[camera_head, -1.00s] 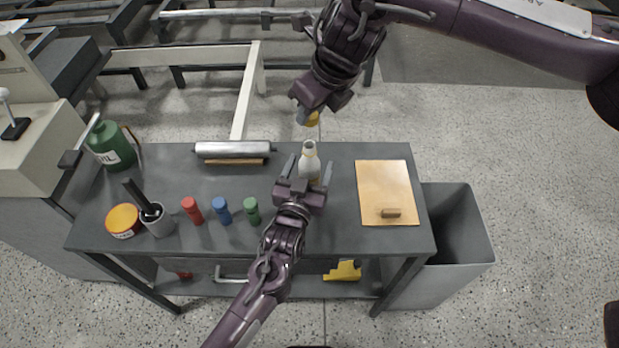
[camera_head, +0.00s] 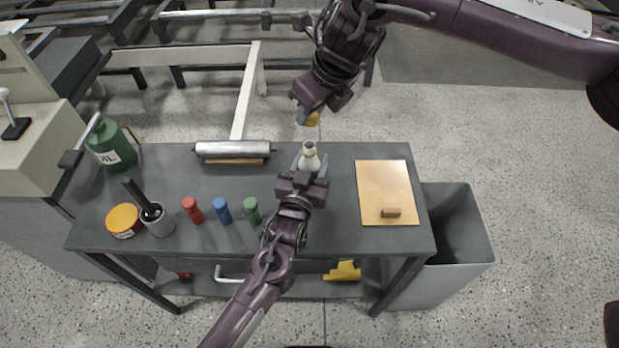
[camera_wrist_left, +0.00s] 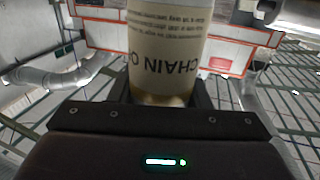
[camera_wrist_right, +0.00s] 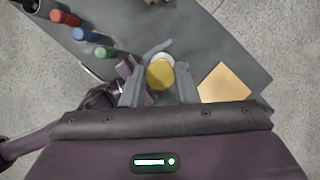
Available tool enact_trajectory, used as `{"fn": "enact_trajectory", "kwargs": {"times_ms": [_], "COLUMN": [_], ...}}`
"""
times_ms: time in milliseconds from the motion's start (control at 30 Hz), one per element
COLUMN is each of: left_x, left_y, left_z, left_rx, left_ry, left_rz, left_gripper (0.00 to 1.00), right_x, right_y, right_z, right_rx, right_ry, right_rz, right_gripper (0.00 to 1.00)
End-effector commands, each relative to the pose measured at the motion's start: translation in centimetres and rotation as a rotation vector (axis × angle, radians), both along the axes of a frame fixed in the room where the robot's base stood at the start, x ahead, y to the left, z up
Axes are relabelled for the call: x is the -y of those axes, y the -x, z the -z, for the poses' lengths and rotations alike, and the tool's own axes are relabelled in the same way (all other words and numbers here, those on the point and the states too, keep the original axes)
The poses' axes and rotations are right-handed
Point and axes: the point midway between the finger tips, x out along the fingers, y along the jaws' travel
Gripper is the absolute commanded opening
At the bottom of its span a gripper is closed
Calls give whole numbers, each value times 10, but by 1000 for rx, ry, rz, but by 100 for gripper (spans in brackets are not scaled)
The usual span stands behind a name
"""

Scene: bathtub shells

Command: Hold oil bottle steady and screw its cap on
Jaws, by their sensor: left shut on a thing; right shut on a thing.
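The oil bottle (camera_head: 310,160) is white with an open neck and is upright over the bench in the head view. My left gripper (camera_head: 309,170) is shut on it from the front; its label reads "CHAIN O" in the left wrist view (camera_wrist_left: 165,40), and it is upside down there. The yellow cap (camera_head: 313,119) is in my right gripper (camera_head: 307,116), which is shut on it above and beyond the bottle. In the right wrist view the cap (camera_wrist_right: 160,74) sits between the fingers and covers part of the white bottle. Cap and bottle are apart.
The grey bench (camera_head: 290,225) holds red (camera_head: 192,210), blue (camera_head: 222,210) and green (camera_head: 252,210) small bottles on the left. A green oil can (camera_head: 111,146), a metal roller (camera_head: 233,149) and a wooden board (camera_head: 387,180) also lie there. A grey bin (camera_head: 470,262) stands at right.

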Motion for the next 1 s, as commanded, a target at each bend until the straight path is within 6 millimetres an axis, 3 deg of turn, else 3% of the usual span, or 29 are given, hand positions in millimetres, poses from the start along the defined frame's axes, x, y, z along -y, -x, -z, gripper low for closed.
{"fn": "enact_trajectory", "kwargs": {"times_ms": [133, 500, 1000], "left_x": [0, 0, 0], "left_y": [0, 0, 0], "left_z": [0, 0, 1], "left_rx": [-1, -1, -1], "left_ry": [0, 0, 0], "left_rz": [0, 0, 0], "left_gripper": [3, 3, 3], "right_x": [0, 0, -1], "right_y": [0, 0, 0], "right_z": [4, 48, 49], "right_rx": [-1, 13, 15], "right_ry": [-1, -14, -13], "right_rz": [0, 1, 0], "right_gripper": [6, 6, 6]}}
